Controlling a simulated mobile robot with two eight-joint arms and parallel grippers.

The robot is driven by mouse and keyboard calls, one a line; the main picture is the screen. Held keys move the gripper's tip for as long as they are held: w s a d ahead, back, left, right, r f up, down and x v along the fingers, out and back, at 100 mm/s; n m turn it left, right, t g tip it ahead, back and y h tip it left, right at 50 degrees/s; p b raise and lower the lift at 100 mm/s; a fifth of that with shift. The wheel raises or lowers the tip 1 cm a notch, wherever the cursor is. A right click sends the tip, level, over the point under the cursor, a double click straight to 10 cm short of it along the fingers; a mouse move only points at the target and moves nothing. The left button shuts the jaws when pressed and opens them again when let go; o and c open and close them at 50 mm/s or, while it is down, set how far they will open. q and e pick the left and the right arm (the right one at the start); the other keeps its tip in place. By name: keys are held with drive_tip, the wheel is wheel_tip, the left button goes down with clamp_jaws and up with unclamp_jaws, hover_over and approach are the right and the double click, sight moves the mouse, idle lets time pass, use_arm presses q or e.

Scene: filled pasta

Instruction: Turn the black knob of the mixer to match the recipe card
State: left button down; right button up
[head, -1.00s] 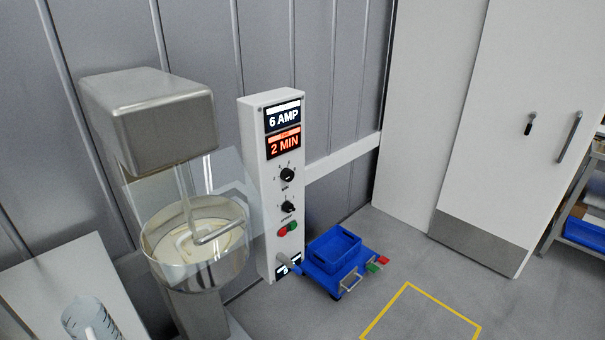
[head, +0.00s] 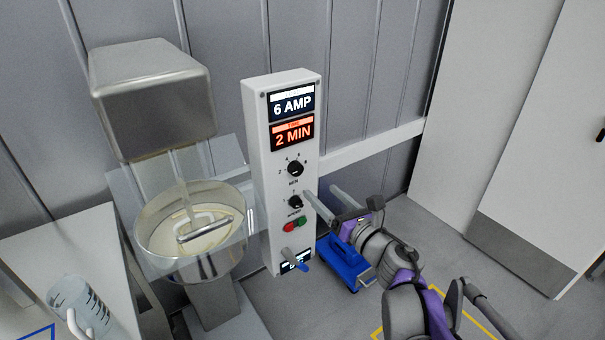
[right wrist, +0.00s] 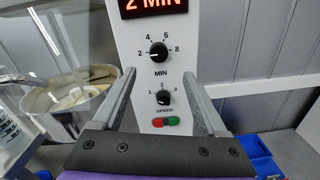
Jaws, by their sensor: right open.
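The mixer's white control panel (head: 258,170) stands right of the mixer bowl (head: 190,240). Its displays (head: 292,115) read "6 AMP" and "2 MIN". The upper black knob (head: 295,168), marked MIN, also shows in the right wrist view (right wrist: 158,55), its white line toward 2. The lower black knob (head: 295,201), marked SPEED, sits below it; it shows between my fingers in the right wrist view (right wrist: 163,98). My right gripper (head: 320,191) is open and empty, fingers pointing at the panel near the lower knob. I cannot make out a recipe card. My left gripper is out of view.
Red and green buttons (head: 294,224) sit under the lower knob. A blue-handled lever (head: 298,264) juts from the panel's bottom. A blue cart (head: 340,262) stands on the floor right of the panel. A clear jug (head: 75,308) stands on the table at left.

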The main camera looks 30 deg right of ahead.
sight(298, 171)
drive_tip(key=w, duration=1)
drive_tip(key=shift+a+p, duration=0.3)
clamp_jaws()
